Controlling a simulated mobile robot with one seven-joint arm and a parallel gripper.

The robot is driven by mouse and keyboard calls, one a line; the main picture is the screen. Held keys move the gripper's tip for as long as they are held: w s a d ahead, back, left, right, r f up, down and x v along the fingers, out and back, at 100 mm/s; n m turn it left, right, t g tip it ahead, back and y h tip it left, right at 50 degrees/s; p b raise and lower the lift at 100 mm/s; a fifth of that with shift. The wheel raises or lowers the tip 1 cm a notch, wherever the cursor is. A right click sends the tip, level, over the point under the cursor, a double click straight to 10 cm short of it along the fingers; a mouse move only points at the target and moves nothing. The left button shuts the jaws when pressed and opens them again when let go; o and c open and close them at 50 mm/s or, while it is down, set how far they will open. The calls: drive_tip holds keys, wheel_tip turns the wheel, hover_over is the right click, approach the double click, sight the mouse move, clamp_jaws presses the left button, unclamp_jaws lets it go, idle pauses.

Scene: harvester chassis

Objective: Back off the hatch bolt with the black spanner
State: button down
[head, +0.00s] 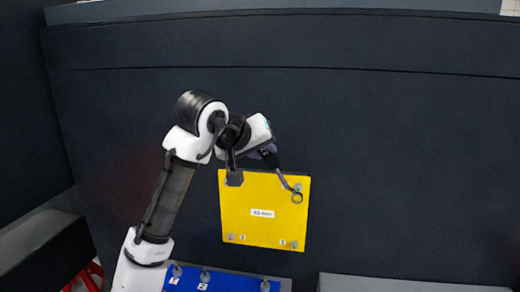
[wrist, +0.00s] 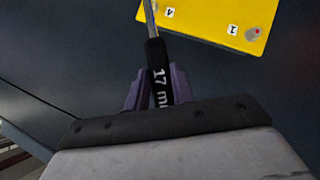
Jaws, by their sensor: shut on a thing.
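My gripper (head: 268,149) is shut on the black handle of the spanner (head: 284,182). The handle also shows between the purple fingers in the wrist view (wrist: 157,62), with "17 m" readable on it. The spanner slants down to the right across the yellow hatch (head: 245,205). Its ring end is just below the hatch's top right bolt (head: 298,187) in the head view and does not look seated around it. The hatch's bottom left bolt (head: 231,237) and bottom right bolt (head: 294,244) show.
A dark wall (head: 400,150) surrounds the hatch, clear to its right. A blue panel (head: 225,283) with several bolts lies below, partly behind my arm. A grey ledge (head: 400,283) is at the bottom right, and a red frame (head: 88,277) at the lower left.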

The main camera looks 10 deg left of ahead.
drive_tip(key=shift+w+p, duration=0.35)
drive_tip(key=shift+w, duration=0.75)
drive_tip(key=shift+w+r, duration=0.1)
drive_tip(key=shift+w, duration=0.15)
drive_tip(key=shift+w+p, duration=0.65)
drive_tip(key=shift+w, duration=0.35)
drive_tip(key=shift+a+f+n+h, duration=0.6)
drive_tip(key=shift+a+f+h, duration=0.3)
drive_tip(key=shift+a, duration=0.35)
drive_tip(key=shift+f, duration=0.1)
drive_tip(key=shift+a+f+n+t+h+b, duration=0.4)
drive_tip(key=shift+a+f+n+h, duration=0.1)
drive_tip(key=shift+a+f, duration=0.6)
